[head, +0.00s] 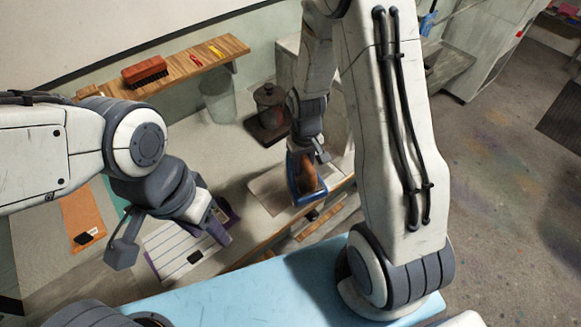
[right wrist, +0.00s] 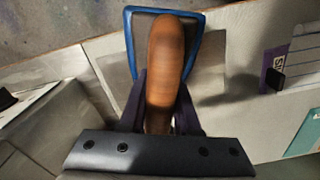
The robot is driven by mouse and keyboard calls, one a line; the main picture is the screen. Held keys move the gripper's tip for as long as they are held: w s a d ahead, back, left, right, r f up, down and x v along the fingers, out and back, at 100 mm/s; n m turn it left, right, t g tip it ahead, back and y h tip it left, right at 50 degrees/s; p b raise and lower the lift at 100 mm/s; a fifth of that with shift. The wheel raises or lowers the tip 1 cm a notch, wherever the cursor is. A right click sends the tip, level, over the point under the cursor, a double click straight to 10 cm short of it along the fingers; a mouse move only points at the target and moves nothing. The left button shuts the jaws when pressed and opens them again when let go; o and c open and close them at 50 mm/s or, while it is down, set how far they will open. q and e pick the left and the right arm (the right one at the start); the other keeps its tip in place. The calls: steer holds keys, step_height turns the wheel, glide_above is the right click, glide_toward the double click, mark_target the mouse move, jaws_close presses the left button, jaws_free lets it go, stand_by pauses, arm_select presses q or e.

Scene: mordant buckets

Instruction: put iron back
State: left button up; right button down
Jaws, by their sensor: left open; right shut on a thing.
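The iron has a brown handle and a blue-edged body (head: 306,178). In the head view it is near the front edge of the worktop, beside a pale board (head: 268,196). My right gripper (head: 308,155) is shut on its handle; the right wrist view shows the brown handle (right wrist: 165,75) between the fingers, with the blue rim around it. A shadow lies to one side of it; I cannot tell how high the iron is. My left gripper (head: 172,240) is open and empty over a striped sheet (head: 165,245) at the front left.
A dark lidded pot (head: 269,97) on a dark base and a clear glass vessel (head: 217,100) stand at the back. A wall shelf (head: 190,62) holds a red brush (head: 145,71). An orange card (head: 82,220) lies at left. A light blue surface (head: 225,295) is in front.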

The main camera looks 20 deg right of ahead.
steer(key=s+d+r+n+b, duration=0.4)
steer(key=d+r+b, duration=0.3)
steer(key=d+r, duration=0.15)
steer(key=w+a+f, duration=0.2)
steer(key=w+a+f+p, duration=0.1)
steer(key=w+a+f, duration=0.1)
steer(key=a+f, duration=0.1)
steer(key=w+a+f+p, duration=0.1)
steer(key=w+a+f, duration=0.1)
steer(key=a, duration=0.1)
steer(key=shift+w+a+f, duration=0.1)
steer(key=shift+w+f, duration=0.05)
steer(key=shift+w, duration=0.1)
step_height(320, 180, down, 3)
steer(key=shift+f+p, duration=0.2)
steer(key=shift+p, duration=0.4)
steer(key=shift+f, duration=0.35)
steer(key=shift+f, duration=0.2)
steer(key=c, duration=0.6)
jaws_free()
